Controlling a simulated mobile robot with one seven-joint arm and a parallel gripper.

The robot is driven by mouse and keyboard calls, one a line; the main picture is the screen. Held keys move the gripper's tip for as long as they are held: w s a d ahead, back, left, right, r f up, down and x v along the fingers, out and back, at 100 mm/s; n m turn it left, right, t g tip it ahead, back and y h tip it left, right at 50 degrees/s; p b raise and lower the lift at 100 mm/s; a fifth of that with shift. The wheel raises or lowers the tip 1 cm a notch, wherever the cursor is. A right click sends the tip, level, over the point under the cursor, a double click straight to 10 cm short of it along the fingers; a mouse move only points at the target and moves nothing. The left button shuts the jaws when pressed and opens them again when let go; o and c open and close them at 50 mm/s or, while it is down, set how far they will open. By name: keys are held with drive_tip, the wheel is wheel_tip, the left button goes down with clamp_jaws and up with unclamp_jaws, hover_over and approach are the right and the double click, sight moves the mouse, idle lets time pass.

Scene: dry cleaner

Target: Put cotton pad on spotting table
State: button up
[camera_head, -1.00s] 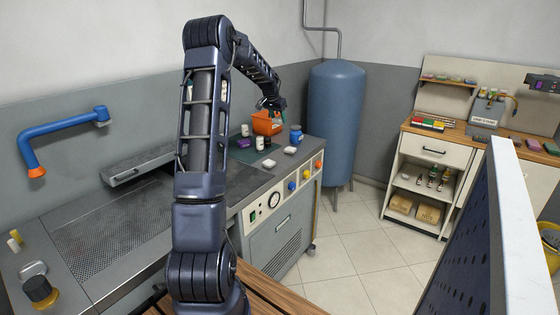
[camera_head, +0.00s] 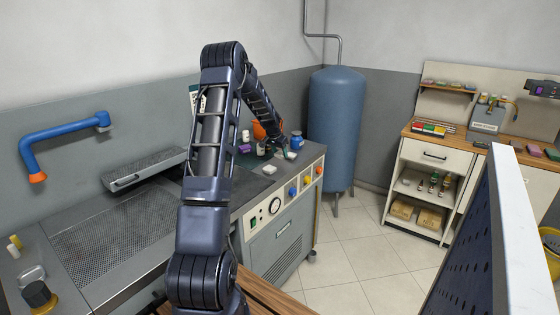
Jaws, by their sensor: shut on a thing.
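The spotting table (camera_head: 120,235) is the long grey bench with a perforated top on the left. My gripper (camera_head: 283,153) is low over its far right end, close to the bench top. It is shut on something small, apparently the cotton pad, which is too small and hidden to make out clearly. A small white block (camera_head: 291,155) lies right beside the fingertips; I cannot tell whether they touch it. A second white block (camera_head: 269,169) lies nearer, towards the front edge.
An orange bin (camera_head: 259,130) stands partly behind my arm. A blue jar (camera_head: 297,143) stands close to the gripper, with small bottles and a purple item (camera_head: 244,149) to the left. A blue tank (camera_head: 336,125) stands beyond the bench end.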

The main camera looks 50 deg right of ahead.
sight(280, 165)
drive_tip(key=shift+f, duration=2.1)
drive_tip(key=shift+f, duration=0.1)
drive_tip(key=o, duration=0.9)
drive_tip(key=v, duration=1.2)
drive_tip(key=shift+a, duration=0.1)
